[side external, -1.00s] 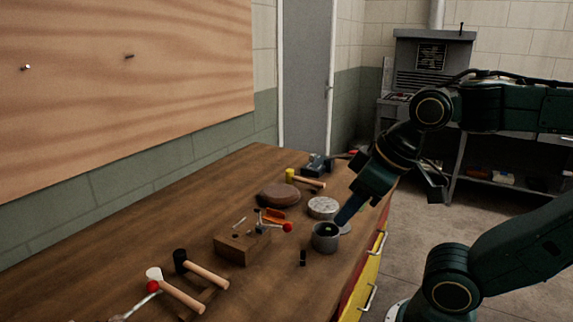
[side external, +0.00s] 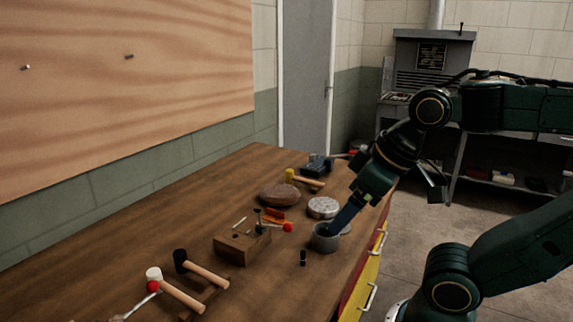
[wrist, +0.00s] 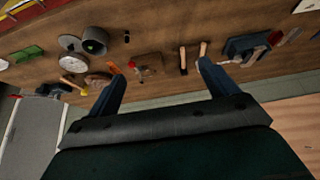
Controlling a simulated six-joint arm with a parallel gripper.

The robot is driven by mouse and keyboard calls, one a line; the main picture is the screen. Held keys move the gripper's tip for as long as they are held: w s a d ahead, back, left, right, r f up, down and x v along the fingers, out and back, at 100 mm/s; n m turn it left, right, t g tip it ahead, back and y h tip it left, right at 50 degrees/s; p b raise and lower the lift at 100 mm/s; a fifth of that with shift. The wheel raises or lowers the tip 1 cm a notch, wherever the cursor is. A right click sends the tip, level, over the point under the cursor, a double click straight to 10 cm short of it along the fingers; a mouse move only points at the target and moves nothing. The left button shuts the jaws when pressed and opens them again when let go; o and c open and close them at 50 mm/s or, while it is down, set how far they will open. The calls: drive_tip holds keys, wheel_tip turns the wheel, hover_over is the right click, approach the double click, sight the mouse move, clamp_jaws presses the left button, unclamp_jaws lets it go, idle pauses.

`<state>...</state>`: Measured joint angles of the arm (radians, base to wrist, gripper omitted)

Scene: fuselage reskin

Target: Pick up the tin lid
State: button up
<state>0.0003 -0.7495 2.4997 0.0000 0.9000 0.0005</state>
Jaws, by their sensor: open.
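A flat grey disc that looks like the tin lid (wrist: 69,42) lies beside the open grey tin (wrist: 94,40) in the wrist view. In the side view the open tin (side external: 325,238) stands near the bench's front edge, and the disc (side external: 346,229) shows only in part behind it and my finger. My gripper (wrist: 160,75) is open with nothing between its fingers. In the side view my gripper (side external: 336,227) overlaps the tin's rim; I cannot tell whether it touches.
A round tin with a speckled top (side external: 323,207) and a brown disc (side external: 279,195) lie further back. A wooden block with small tools (side external: 240,246) stands to the left. Several mallets, including a black-headed one (side external: 200,268), lie on the bench (side external: 130,235). Its left back area is clear.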

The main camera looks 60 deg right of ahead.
drive_tip(key=shift+w, duration=0.1)
drive_tip(key=w+d+f+m+g, duration=0.25)
drive_tip(key=w+d+m, duration=0.4)
drive_tip(key=d, duration=0.45)
drive_tip(key=w+d+f+m+g, duration=0.25)
drive_tip(key=w+d+m, duration=0.4)
drive_tip(key=d, duration=0.35)
drive_tip(key=s+d+f+m, duration=0.1)
drive_tip(key=d+f+m, duration=0.4)
drive_tip(key=d, duration=0.5)
drive_tip(key=shift+f+g, duration=0.3)
drive_tip(key=shift+f, duration=0.4)
drive_tip(key=shift+f, duration=0.1)
drive_tip(key=shift+f, duration=4.15)
